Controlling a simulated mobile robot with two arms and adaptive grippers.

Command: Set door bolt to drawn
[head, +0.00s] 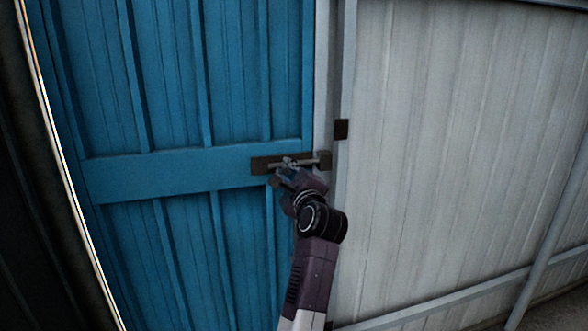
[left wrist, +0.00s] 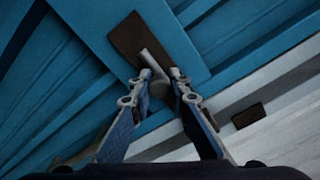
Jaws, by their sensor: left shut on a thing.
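The door bolt is a thin grey metal rod (head: 308,162) on a dark brown backplate (head: 259,165), fixed to the mid rail of the blue door (head: 180,172). The rod runs right towards a dark keeper (head: 325,160) at the frame; whether its tip sits inside is too small to tell. My left gripper (head: 284,170) is at the bolt, reaching up from below. In the left wrist view its fingers (left wrist: 161,74) are closed around the bolt's grey handle (left wrist: 157,88), in front of the brown plate (left wrist: 128,38). My right gripper is in neither view.
A pale post (head: 324,60) edges the door on the right, with a small dark block (head: 342,129) on it. A grey corrugated wall (head: 450,150) with a slanted rail continues to the right. Free room lies in front of the door.

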